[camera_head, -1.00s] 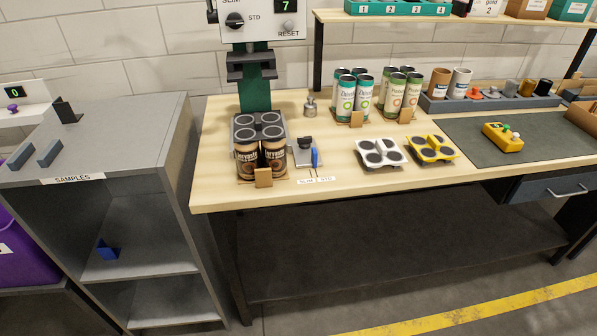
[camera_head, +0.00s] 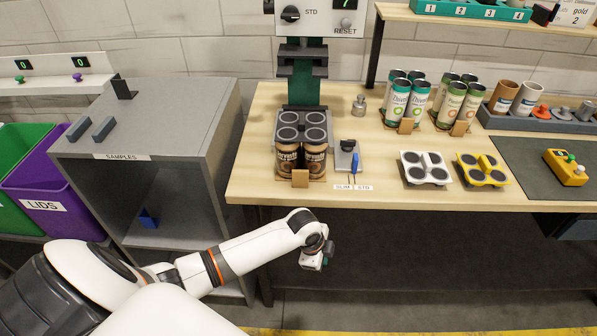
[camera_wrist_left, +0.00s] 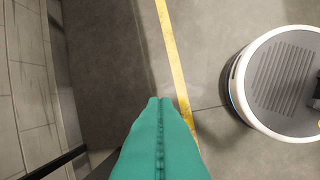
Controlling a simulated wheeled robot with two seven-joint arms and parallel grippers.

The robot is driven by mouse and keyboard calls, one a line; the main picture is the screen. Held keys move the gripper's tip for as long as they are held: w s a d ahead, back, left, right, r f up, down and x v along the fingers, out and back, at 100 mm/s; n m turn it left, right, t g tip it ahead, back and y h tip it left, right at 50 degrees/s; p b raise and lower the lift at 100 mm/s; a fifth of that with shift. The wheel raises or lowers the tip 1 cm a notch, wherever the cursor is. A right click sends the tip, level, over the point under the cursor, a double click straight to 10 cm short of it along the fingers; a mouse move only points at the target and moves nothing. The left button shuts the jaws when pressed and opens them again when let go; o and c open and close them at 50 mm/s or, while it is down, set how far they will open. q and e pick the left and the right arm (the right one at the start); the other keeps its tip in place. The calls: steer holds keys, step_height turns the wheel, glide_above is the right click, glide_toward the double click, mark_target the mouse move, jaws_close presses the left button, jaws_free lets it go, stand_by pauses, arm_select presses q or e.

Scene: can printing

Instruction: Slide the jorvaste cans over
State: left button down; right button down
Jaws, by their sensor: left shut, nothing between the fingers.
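The dark brown jorvaste cans (camera_head: 315,160) stand upright in a group on a cardboard tray under the press at the left end of the workbench. A grey piece with round dark pads covers their tops. A small tan block (camera_head: 300,178) sits at the tray's front edge. My left gripper (camera_head: 325,262) hangs below and in front of the workbench edge, apart from the cans. In the left wrist view its teal fingers (camera_wrist_left: 160,135) are closed together with nothing between them, over the floor. My right gripper is not in view.
The press (camera_head: 300,90) stands behind the cans. A small lever plate (camera_head: 347,158) is to their right. White (camera_head: 425,168) and yellow (camera_head: 482,170) pad holders lie farther right. Teal-topped cans (camera_head: 405,98) stand behind. A grey samples shelf (camera_head: 150,125) is left, with a gap before the workbench.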

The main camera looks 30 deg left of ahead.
arm_select(q)
steer(key=w+a+r+m, duration=0.1)
steer(key=r+m, duration=0.2)
steer(key=r, duration=0.2)
steer(key=w+a+r+m, duration=0.2)
steer(key=r+m, duration=0.1)
steer(key=r, duration=0.3)
steer(key=w+a+r+m+g+y+p, duration=0.1)
steer(key=w+a+r+m, duration=0.1)
steer(key=r, duration=0.4)
steer(key=shift+w+a+m, duration=0.1)
steer(key=shift+w+m, duration=0.05)
steer(key=shift+m, duration=0.45)
steer(key=s+a+r+m+g+y, duration=0.1)
steer(key=a+r+m, duration=0.2)
steer(key=r, duration=0.3)
steer(key=s+a+r+m+g, duration=0.1)
steer(key=s+a+r+m, duration=0.15)
steer(key=r, duration=0.25)
steer(key=shift+m, duration=0.25)
steer(key=w+f+p, duration=0.1)
steer(key=f, duration=0.2)
steer(key=w+a+f+p, duration=0.1)
steer(key=f, duration=0.2)
steer(key=w+f+p, duration=0.1)
steer(key=f, duration=0.2)
steer(key=shift+w+a+f, duration=0.15)
steer(key=shift+w+f, duration=0.15)
steer(key=shift+w+a, duration=0.25)
steer(key=shift+w, duration=0.1)
